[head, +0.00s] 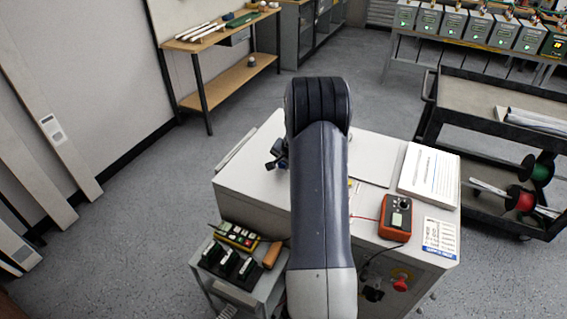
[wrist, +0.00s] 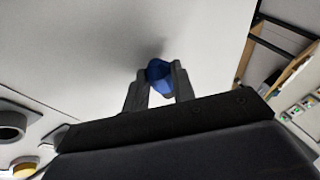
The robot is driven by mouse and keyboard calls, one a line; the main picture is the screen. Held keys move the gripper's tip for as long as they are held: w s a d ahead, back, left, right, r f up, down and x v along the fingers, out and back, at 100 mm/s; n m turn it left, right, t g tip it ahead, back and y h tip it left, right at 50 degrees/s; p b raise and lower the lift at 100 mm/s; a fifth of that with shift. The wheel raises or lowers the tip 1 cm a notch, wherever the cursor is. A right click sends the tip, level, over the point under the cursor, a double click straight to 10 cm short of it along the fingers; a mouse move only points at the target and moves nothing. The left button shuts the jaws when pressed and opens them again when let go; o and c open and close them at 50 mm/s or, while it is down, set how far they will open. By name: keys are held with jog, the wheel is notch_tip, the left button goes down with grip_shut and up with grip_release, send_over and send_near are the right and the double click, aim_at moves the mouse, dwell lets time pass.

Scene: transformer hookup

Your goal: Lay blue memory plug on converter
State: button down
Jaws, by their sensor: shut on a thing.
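My gripper (wrist: 160,88) is shut on the blue memory plug (wrist: 158,72), which shows between the two dark fingertips in the wrist view. A pale, flat surface lies behind the plug there; I cannot tell whether the plug touches it. In the head view my gripper (head: 277,155) is partly hidden behind my arm, over the left part of the white cabinet top. I take this white cabinet (head: 248,184) to be the converter. My arm covers the middle of its top.
On the cabinet top are an orange meter (head: 396,218), a paper stack (head: 428,176) and a label card (head: 440,237). A small cart (head: 262,291) with black devices stands at front left. A black trolley (head: 480,101) with cable reels stands right.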

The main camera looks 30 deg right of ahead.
jog(key=shift+f, duration=0.3)
jog(key=c, duration=1.1)
grip_release()
jog(key=shift+c, duration=0.2)
jog(key=shift+o, duration=0.2)
jog(key=shift+s+a+f, duration=0.1)
jog(key=shift+s+f, duration=0.1)
jog(key=b+v, duration=0.2)
jog(key=v, duration=0.9)
jog(key=shift+w+r, duration=0.25)
jog(key=shift+p+x, duration=0.75)
jog(key=shift+x, duration=4.35)
